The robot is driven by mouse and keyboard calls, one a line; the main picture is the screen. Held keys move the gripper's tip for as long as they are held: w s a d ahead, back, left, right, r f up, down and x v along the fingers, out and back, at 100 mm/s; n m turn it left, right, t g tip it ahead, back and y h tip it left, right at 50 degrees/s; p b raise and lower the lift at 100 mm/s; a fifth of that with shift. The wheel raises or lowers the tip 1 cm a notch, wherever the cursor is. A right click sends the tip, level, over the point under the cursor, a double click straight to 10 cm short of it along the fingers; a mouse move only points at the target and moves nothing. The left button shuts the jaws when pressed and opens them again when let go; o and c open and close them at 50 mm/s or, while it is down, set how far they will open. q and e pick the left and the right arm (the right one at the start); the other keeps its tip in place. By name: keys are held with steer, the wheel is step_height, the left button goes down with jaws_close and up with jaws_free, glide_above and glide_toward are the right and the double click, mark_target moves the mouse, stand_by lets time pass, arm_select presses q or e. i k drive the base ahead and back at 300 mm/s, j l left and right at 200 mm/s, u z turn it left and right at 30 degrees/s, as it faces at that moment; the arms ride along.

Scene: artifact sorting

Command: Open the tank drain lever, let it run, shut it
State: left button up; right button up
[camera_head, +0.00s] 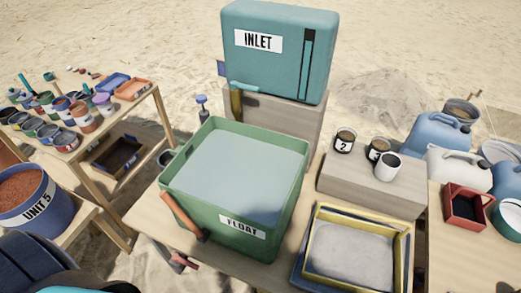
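A green open tank (265,170) labelled FLOAT stands on the wooden table, filled near the brim with pale grey-blue liquid (235,172). An orange-red lever (181,214) slants down along its near left corner. A small red and grey fitting (182,262) shows below the lever at the table edge; its details are too small to tell. A teal INLET tank (280,55) stands behind on a wooden block, with a teal handle (243,86) above a brass-coloured spout (236,103).
A yellow-rimmed tray (310,262) of grey material sits right of the tank. Cups labelled 2 (345,140) and others stand on a wooden block. Jugs (437,135) are at right.

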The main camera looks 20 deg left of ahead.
mark_target(176, 257)
steer(key=u, duration=1.7)
